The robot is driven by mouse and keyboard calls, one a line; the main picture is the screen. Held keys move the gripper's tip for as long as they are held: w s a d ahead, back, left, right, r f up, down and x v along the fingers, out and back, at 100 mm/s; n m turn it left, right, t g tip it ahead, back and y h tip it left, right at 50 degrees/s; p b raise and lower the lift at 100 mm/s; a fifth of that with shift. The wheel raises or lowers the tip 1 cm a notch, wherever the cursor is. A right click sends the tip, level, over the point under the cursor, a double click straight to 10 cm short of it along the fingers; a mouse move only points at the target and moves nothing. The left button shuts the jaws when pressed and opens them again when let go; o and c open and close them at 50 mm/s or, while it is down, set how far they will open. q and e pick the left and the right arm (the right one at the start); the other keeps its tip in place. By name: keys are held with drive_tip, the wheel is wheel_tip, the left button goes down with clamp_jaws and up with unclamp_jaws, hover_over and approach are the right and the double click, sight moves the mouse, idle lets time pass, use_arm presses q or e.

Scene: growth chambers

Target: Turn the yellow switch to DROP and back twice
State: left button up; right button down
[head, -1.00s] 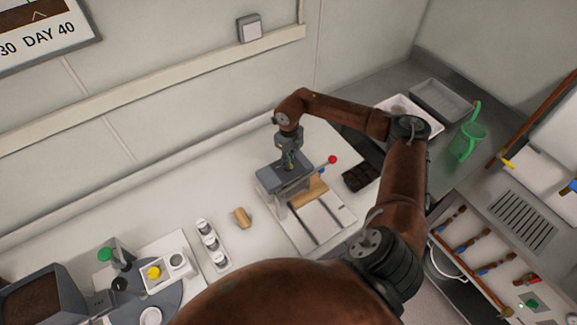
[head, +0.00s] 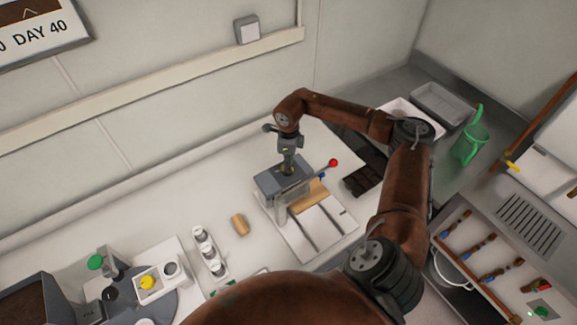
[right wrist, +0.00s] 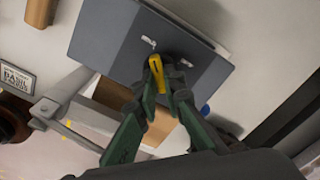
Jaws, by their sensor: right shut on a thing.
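The yellow switch (right wrist: 157,73) sits on top of a grey box-shaped device (right wrist: 110,40), between two white marks. In the head view the grey device (head: 268,181) stands on the bench, and the switch is hidden or too small to make out. My right gripper (right wrist: 166,82) is shut on the yellow switch from above, with its green fingers on either side. In the head view my right gripper (head: 287,168) points down onto the device. The lettering by the marks is not readable. My left gripper is not in view.
A dark tray (head: 364,181) lies to the right. A small wooden cylinder (head: 239,224) and a rack of vials (head: 207,254) stand to the left.

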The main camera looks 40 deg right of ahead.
drive_tip(key=shift+d, duration=0.1)
drive_tip(key=c, duration=2)
unclamp_jaws()
drive_tip(key=shift+c, duration=0.2)
drive_tip(key=shift+r, duration=0.1)
wheel_tip(320, 180, up, 12)
